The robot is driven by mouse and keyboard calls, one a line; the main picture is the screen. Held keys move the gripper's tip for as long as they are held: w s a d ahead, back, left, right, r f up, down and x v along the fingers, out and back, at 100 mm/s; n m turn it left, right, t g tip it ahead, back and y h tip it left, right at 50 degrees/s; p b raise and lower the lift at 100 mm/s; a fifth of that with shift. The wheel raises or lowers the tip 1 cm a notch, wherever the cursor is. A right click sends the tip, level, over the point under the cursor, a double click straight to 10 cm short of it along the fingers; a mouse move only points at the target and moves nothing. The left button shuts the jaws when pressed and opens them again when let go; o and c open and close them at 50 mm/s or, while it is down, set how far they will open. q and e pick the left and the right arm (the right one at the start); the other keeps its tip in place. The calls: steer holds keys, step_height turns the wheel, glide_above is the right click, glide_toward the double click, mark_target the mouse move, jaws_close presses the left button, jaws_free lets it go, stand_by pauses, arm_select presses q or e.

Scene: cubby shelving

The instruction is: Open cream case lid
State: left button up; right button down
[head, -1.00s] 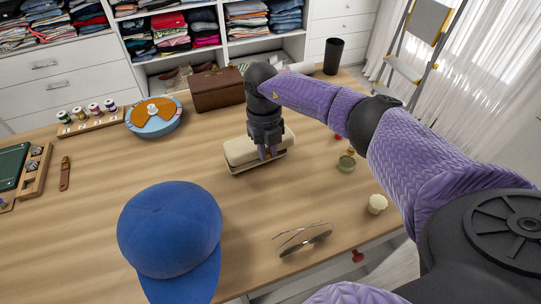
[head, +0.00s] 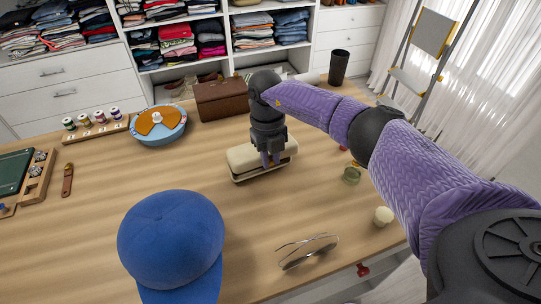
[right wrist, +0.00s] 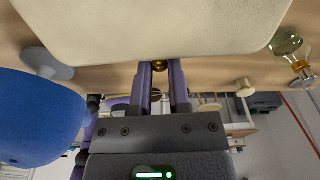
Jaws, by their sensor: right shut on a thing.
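The cream case (head: 243,162) sits on the wooden table, and its lid looks down, with a thin seam along the front side. My right gripper (head: 270,163) reaches down to the case's front edge. In the right wrist view the cream case (right wrist: 165,30) fills the top. There my right gripper (right wrist: 162,68) is shut on a small brass clasp (right wrist: 160,66) at the case's edge. My left gripper is not in view.
A blue cap (head: 172,240) and glasses (head: 308,250) lie nearer on the table (head: 100,225). A brown box (head: 221,100) and a blue round tray (head: 158,125) stand behind.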

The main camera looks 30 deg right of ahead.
steer(key=c, duration=0.6)
jaws_free()
steer(key=r, duration=0.3)
steer(key=w+r, duration=0.1)
steer(key=r, duration=0.2)
steer(key=r+p, duration=0.1)
steer(key=r, duration=0.2)
steer(key=shift+w+d+r, duration=0.1)
steer(key=shift+w+r, duration=0.1)
steer(key=shift+r, duration=0.2)
